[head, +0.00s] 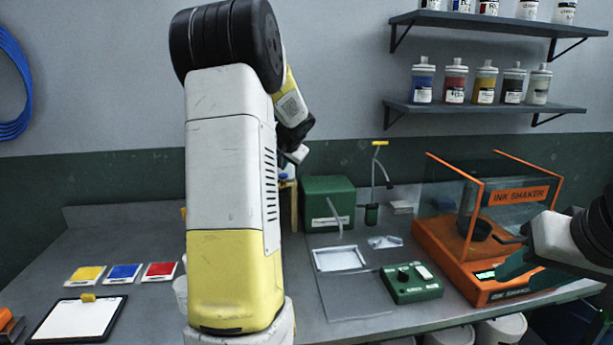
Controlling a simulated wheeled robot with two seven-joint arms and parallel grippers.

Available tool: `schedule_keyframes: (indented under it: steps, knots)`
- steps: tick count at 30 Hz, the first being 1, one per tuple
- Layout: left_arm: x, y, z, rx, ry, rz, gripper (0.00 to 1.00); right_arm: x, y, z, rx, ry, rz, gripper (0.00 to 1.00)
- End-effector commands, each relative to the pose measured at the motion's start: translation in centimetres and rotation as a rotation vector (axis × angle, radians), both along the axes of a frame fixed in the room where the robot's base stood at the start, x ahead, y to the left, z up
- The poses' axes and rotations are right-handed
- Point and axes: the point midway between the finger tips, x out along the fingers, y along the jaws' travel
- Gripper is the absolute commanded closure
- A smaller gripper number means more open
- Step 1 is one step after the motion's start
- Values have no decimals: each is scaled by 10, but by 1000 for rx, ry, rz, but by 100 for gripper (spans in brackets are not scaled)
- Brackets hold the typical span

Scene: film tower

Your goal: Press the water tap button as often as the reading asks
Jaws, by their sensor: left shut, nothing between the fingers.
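My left arm fills the middle of the head view. My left gripper (289,160) shows at its far end, partly hidden behind the arm. It is shut and empty, pointing down above a small blue-topped item (285,176) on a wooden-coloured stand (290,200). I cannot tell whether they touch, or whether the blue top is the water tap button. A green box (327,188) with a pale label and a spout-like tube stands just right of it. No reading is legible. My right gripper (503,256) is open in front of the orange ink shaker (450,250).
A green control box (411,284) with a black knob, a white tray (340,258) and a yellow-topped stand (380,170) are on the bench (120,228). Yellow, blue and red pads (124,273) and a clipboard (78,320) lie left. Bottles (454,84) line the wall shelves.

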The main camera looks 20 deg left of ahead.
Motion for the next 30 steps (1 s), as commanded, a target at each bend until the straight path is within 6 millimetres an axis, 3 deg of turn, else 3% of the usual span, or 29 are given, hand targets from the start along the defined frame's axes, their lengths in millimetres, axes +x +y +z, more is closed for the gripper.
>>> schedule_keyframes:
  steps: [30]
  knots:
    - [0,0,-8,0,2,-1,100,0,0,0,0,0,0,64]
